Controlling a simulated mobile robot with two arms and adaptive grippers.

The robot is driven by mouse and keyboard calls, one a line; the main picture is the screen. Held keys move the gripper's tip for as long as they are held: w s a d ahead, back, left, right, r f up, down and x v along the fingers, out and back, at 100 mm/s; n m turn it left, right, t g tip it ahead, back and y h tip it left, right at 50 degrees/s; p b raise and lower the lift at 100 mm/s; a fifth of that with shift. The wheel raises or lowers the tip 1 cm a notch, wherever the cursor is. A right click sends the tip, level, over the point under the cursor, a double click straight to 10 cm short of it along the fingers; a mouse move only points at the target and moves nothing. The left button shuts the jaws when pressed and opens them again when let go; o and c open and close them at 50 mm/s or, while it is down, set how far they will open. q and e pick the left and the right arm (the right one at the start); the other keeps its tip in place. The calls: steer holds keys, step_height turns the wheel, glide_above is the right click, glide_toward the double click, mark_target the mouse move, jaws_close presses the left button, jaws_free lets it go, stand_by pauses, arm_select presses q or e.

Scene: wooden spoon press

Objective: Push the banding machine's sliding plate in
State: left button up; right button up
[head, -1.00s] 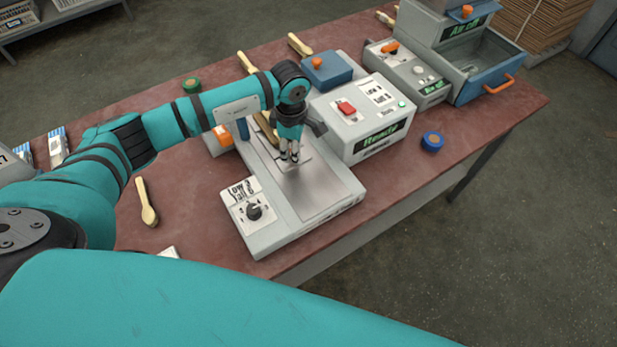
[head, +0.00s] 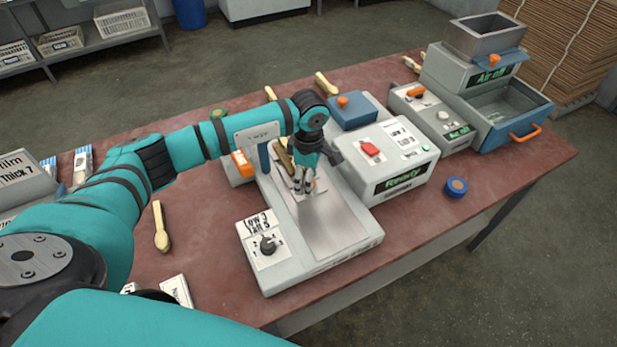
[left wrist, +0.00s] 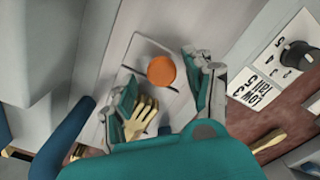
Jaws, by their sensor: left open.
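The banding machine is a grey unit with a flat metal bed (head: 340,228), a dial (head: 267,245) at its front left and a control box (head: 385,165) reading "Ready". A pale plate (left wrist: 145,50) with an orange round knob (left wrist: 161,71) shows in the left wrist view. My left gripper (head: 303,188) points down over the bed; it also shows in the left wrist view (left wrist: 165,95). It is open, its fingers either side of the knob in that picture; contact cannot be told. Wooden cutlery (left wrist: 142,117), including a fork, lies close to one finger. My right gripper is out of view.
A blue roll (head: 455,187) lies right of the control box. A blue block (head: 353,112) and a machine with a blue drawer (head: 510,115) stand behind. A wooden spoon (head: 161,228) lies on the table at left. The table's front right edge is clear.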

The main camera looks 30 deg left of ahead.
arm_select(q)
step_height(320, 180, up, 12)
stand_by(0.4)
steer(key=shift+a+f, duration=0.1)
stand_by(0.3)
